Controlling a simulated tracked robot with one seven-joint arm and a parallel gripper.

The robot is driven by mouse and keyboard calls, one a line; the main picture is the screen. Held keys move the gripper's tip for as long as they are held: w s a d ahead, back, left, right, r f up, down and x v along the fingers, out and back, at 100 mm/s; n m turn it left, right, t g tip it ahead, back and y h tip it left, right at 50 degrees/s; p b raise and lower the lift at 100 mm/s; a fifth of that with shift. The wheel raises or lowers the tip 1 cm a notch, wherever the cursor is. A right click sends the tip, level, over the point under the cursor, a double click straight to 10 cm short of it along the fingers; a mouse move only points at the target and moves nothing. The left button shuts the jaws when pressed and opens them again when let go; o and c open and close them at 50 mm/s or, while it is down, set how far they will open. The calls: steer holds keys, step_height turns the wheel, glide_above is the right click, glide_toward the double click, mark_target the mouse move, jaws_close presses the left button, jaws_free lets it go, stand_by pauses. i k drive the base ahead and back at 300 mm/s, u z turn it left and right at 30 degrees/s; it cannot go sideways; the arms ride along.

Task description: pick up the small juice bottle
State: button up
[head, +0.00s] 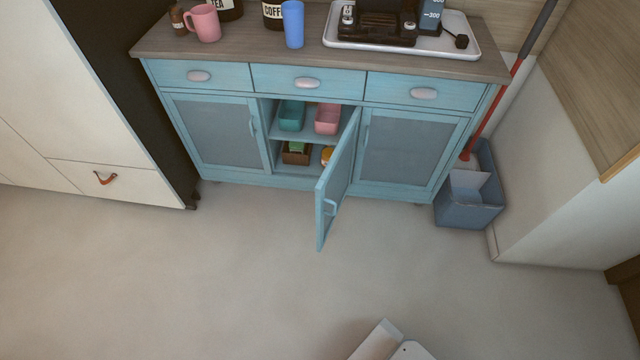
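A small orange and yellow item (326,155) stands on the lower shelf of the blue cabinet (230,182), partly hidden by the open middle door (338,185). It is too small to tell whether it is the juice bottle. White parts of my own body show at the bottom edge, far from the cabinet. No gripper fingers are visible.
The open door juts out over the floor (230,270), which is otherwise clear. Inside are a teal bin (291,116), a pink bin (327,119) and a brown box (296,155). A pink mug (204,24), blue cup (293,24) and white tray (462,46) are on top. A blue bucket (468,205) stands right.

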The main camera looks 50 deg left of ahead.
mark_target(327, 153)
steer(key=z, duration=0.1)
steer(key=i, duration=0.2)
steer(key=u, duration=2.1)
steer(key=i, duration=0.55)
steer(key=z, duration=0.25)
steer(key=k, duration=0.5)
steer(key=u, duration=0.15)
steer(key=i, duration=0.5)
steer(key=z, duration=0.3)
steer(key=k, duration=0.25)
steer(key=u, duration=0.1)
